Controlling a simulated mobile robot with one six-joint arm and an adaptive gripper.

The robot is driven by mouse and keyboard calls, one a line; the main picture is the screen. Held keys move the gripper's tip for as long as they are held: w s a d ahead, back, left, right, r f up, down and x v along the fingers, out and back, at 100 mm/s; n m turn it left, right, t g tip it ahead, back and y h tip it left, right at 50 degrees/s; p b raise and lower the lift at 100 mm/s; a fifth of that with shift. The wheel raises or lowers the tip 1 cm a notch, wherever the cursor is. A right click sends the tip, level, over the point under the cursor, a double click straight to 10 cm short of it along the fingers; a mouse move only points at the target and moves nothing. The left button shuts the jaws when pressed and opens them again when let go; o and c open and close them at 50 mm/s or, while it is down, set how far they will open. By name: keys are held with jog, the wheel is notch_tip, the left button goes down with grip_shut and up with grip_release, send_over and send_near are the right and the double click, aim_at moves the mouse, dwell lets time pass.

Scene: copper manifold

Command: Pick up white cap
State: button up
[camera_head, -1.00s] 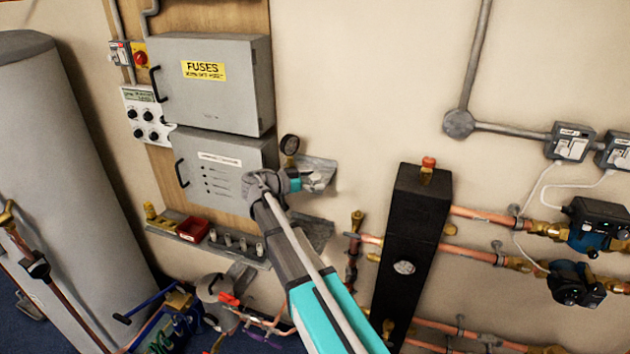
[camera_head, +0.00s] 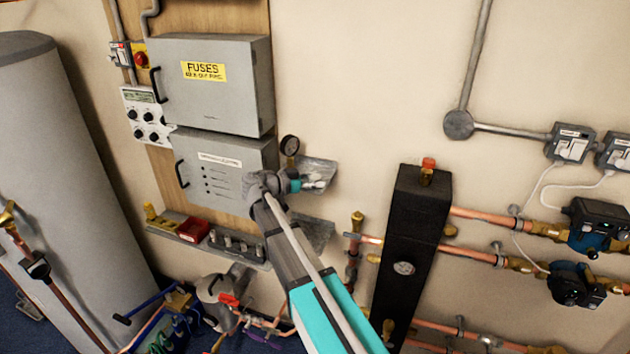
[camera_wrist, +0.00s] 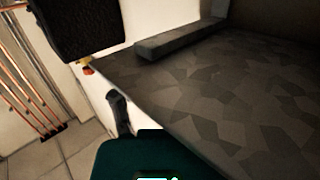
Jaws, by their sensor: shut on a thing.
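In the head view my gripper (camera_head: 314,185) is at the end of my grey and teal arm, in front of the grey metal shelf (camera_head: 318,168) to the right of the lower grey box. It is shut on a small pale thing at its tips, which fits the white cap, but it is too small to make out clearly. In the wrist view a dark finger (camera_wrist: 118,112) shows beside the teal body at the bottom. The held thing is hidden there.
A round gauge (camera_head: 290,146) is just above my gripper. A lower ledge (camera_head: 225,247) carries a red bin (camera_head: 193,229) and several small fittings. A black column (camera_head: 412,240) with copper pipes stands to the right. A grey surface (camera_wrist: 225,95) fills much of the wrist view.

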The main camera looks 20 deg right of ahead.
jog(key=shift+r, duration=0.2)
notch_tip(320, 180, up, 2)
jog(key=shift+p, duration=1.1)
jog(key=s+a+r+p, duration=0.1)
jog(key=s+r+p, duration=0.9)
jog(key=s, duration=0.4)
jog(key=shift+r+p, duration=0.3)
jog(key=shift+f, duration=0.15)
notch_tip(320, 180, down, 11)
jog(key=b, duration=1.1)
jog(key=shift+f+b, duration=0.2)
jog(key=shift+b, duration=0.15)
jog(key=shift+s+a, duration=0.1)
